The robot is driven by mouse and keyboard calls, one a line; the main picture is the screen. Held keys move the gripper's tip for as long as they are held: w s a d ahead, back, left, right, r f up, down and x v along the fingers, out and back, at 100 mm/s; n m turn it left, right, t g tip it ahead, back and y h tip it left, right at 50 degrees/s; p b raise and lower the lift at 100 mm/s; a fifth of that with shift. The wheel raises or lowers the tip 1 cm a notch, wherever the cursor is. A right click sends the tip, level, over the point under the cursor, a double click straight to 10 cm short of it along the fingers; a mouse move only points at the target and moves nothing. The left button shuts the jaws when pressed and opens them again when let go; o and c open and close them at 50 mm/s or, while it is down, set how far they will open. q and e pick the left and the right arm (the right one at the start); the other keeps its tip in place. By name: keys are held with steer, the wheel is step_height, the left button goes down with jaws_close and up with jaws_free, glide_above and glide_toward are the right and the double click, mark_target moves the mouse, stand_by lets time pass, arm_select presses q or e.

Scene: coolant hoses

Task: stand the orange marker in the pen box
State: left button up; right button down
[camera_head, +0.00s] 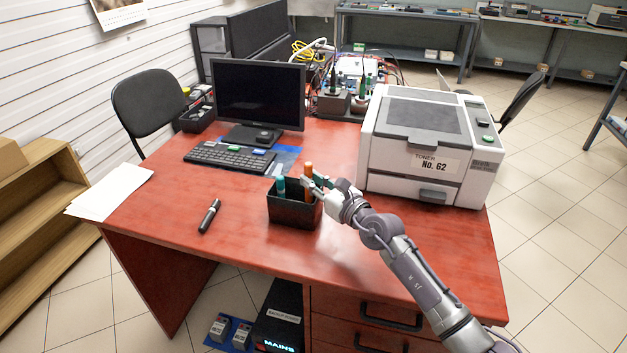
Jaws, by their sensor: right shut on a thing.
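The black pen box (293,215) stands on the red desk near its front middle. A teal marker (281,185) stands in its left part. The orange marker (308,172) is upright at the box's right part, its top above the rim; its lower end is hidden, so I cannot tell whether it touches the bottom. My right gripper (314,184) reaches in from the right and is shut on the orange marker. My left gripper is out of view.
A dark marker (209,216) lies left of the box. Behind are a keyboard (229,156) and a monitor (258,95). A large printer (428,145) stands close on the right. Papers (110,191) lie at the left edge. The desk front around the box is clear.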

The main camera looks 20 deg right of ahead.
steer(key=c, duration=1)
jaws_free()
step_height(320, 180, up, 9)
steer(key=p, duration=0.9)
stand_by(0.5)
